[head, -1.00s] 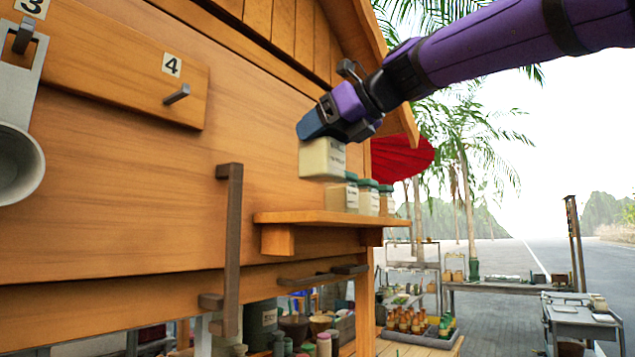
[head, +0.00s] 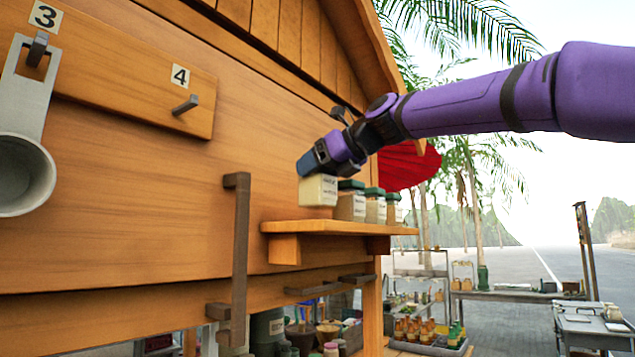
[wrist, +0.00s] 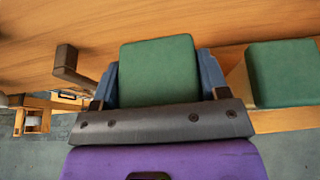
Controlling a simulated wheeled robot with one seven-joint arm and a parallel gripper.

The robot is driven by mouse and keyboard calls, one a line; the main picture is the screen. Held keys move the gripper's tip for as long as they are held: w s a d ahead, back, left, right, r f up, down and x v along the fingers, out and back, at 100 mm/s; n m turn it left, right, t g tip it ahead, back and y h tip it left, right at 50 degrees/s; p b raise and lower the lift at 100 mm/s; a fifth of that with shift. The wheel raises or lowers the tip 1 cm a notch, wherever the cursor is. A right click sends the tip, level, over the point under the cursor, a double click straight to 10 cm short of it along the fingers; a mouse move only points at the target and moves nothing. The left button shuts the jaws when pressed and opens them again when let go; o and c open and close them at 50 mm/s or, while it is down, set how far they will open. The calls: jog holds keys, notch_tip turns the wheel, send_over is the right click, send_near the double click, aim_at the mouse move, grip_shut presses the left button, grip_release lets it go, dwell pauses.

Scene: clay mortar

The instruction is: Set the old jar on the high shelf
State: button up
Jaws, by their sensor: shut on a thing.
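The old jar (head: 318,190) is a cream, square jar with label writing. My gripper (head: 316,166) is shut on its top and holds it upright. In the wrist view its green lid (wrist: 158,72) sits between the blue fingers. The high shelf (head: 330,227) is a wooden ledge on the wall. The held jar is at the left of the row of jars, with a small gap between its base and the shelf top. Its far side is hidden.
Several green-lidded jars (head: 350,203) stand on the shelf right of the held jar; the nearest one's lid (wrist: 282,73) shows close by in the wrist view. A vertical handle (head: 238,250) and a peg (head: 185,106) stick out from the wall on the left.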

jog(key=shift+s+f, duration=0.1)
jog(key=shift+f, duration=1.15)
jog(key=o, duration=1)
jog(key=shift+f, duration=0.1)
jog(key=shift+o, duration=0.2)
jog(key=v, duration=1.2)
